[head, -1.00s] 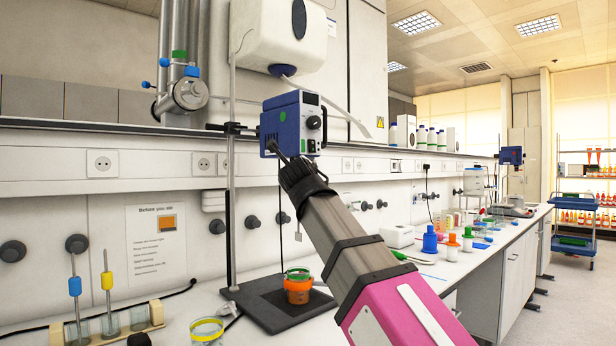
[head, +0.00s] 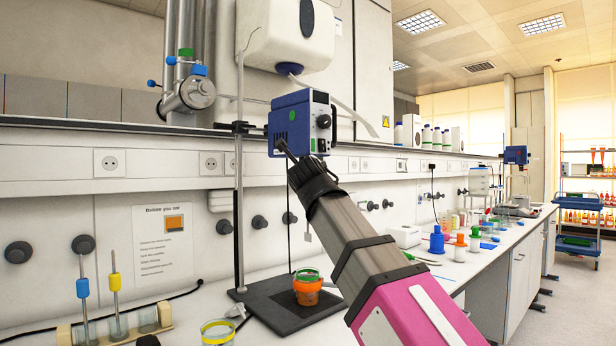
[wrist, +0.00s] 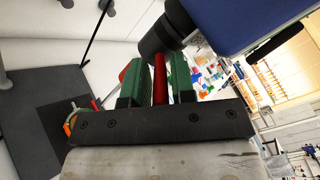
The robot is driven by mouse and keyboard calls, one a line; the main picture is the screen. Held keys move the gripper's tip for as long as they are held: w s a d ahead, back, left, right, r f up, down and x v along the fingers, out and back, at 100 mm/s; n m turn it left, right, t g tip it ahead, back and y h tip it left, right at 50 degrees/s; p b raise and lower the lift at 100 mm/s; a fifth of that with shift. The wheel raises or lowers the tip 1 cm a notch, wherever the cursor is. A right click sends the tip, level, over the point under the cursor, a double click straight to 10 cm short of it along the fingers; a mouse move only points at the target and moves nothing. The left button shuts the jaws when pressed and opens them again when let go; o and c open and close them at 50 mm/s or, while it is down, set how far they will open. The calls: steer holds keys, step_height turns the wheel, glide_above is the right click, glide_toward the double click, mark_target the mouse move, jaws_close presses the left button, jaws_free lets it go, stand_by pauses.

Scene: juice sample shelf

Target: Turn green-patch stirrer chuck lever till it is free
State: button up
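A red lever (wrist: 160,80) stands out from the chuck, between the green fingers of my gripper (wrist: 158,76). In the head view my arm hides the lever and most of the gripper.
An orange cup (head: 307,291) stands on the dark stand base (head: 278,306) below the motor. The stand's upright rod (head: 239,220) is to the left. A yellow-rimmed beaker (head: 217,331) is in front. Bottles and a second blue motor (head: 516,155) stand farther along the bench.

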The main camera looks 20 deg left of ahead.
steer(key=v, duration=1)
steer(key=shift+s+d, duration=0.15)
steer(key=shift+s, duration=0.25)
